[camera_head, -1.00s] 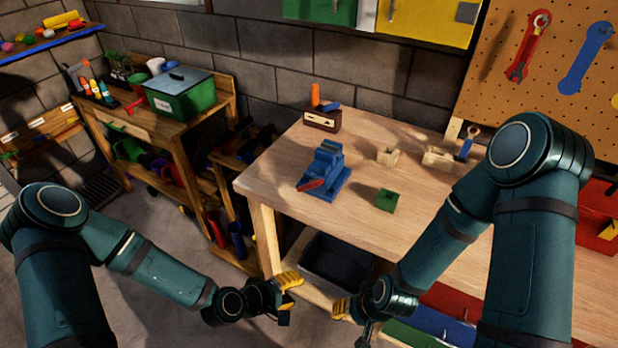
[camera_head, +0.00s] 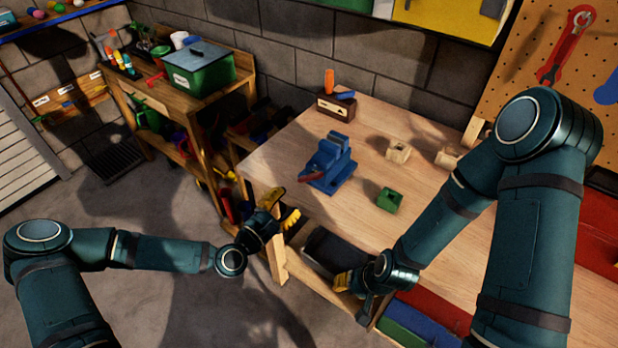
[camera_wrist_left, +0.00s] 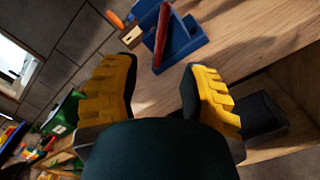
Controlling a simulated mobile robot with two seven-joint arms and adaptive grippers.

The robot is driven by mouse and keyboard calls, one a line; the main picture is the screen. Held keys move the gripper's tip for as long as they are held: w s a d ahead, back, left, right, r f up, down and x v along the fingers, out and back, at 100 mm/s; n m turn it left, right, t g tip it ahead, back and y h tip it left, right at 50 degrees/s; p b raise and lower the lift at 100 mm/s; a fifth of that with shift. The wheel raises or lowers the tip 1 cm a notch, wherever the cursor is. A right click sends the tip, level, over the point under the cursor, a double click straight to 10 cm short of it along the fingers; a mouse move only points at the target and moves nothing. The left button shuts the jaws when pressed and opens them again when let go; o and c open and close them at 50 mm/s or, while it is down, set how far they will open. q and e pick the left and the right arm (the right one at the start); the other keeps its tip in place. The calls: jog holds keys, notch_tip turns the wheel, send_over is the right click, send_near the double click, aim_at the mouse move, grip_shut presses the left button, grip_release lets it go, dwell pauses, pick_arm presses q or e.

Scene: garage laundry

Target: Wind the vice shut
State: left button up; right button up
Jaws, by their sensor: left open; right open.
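The blue vice (camera_head: 332,163) stands on the wooden workbench near its left front corner. Its red handle (camera_head: 316,169) is on the side toward the bench's left edge. In the left wrist view the vice (camera_wrist_left: 184,42) is ahead, above the space between my fingers, with the red handle (camera_wrist_left: 162,35) upright. My left gripper (camera_head: 281,208) is open and empty in front of the bench's left corner, apart from the vice. It also shows in the left wrist view (camera_wrist_left: 160,95). My right gripper (camera_head: 350,294) is open at the bench's front edge, below the top. The gap between the vice's jaws is hard to make out.
The workbench (camera_head: 300,128) also holds a green block (camera_head: 389,199), wooden blocks (camera_head: 398,151) and a small dark box (camera_head: 336,107). A dark bin (camera_head: 335,249) sits under the top. A shelf bench with a green box (camera_head: 199,70) stands at the left.

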aim_at(308, 180)
pick_arm(q)
jog(key=x, duration=1)
jog(key=shift+s, duration=0.1)
grip_shut()
